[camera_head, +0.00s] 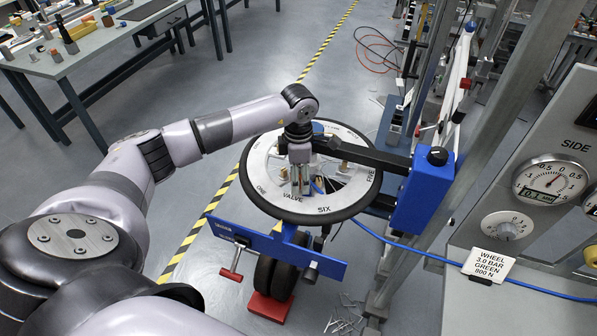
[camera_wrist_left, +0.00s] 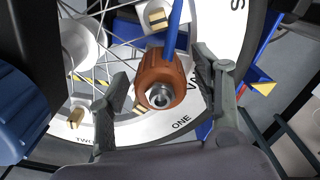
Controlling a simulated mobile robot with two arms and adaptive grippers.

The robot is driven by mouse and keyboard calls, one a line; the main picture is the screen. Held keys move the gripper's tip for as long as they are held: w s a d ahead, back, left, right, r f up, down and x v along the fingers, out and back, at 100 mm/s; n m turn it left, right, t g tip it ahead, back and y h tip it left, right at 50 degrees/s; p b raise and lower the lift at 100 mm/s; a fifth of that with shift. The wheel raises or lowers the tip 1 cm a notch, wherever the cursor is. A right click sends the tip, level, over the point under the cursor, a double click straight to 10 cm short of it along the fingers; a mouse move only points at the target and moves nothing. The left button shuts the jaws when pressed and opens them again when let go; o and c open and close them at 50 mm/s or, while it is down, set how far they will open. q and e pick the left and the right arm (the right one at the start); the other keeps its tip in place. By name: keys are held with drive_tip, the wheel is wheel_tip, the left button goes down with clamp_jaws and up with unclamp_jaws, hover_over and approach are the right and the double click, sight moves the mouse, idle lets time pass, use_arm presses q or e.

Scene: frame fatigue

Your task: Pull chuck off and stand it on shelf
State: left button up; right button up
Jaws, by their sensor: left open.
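The chuck (camera_wrist_left: 160,80) is an orange-brown body with a metal end and a blue hose, seen in the left wrist view over the white wheel disc (camera_wrist_left: 225,25). My left gripper (camera_wrist_left: 163,95) is open, with one finger on each side of the chuck; I cannot tell whether either finger touches it. In the head view my left gripper (camera_head: 299,190) points down over the wheel (camera_head: 350,197), near the VALVE label, and mostly hides the chuck. A panel ledge (camera_head: 540,282) is at the right; I cannot tell whether it is the shelf. My right gripper is not in view.
A blue arm bracket (camera_head: 423,190) stands right of the wheel, and a blue plate (camera_head: 315,262) in front of it. A gauge panel (camera_head: 550,180) with a card (camera_head: 488,266) is at right. A blue hose (camera_head: 400,248) crosses towards it. A workbench (camera_head: 95,50) is far left.

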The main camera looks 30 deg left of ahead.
use_arm(q)
drive_tip(key=shift+c, duration=0.3)
drive_tip(key=c, duration=1.3)
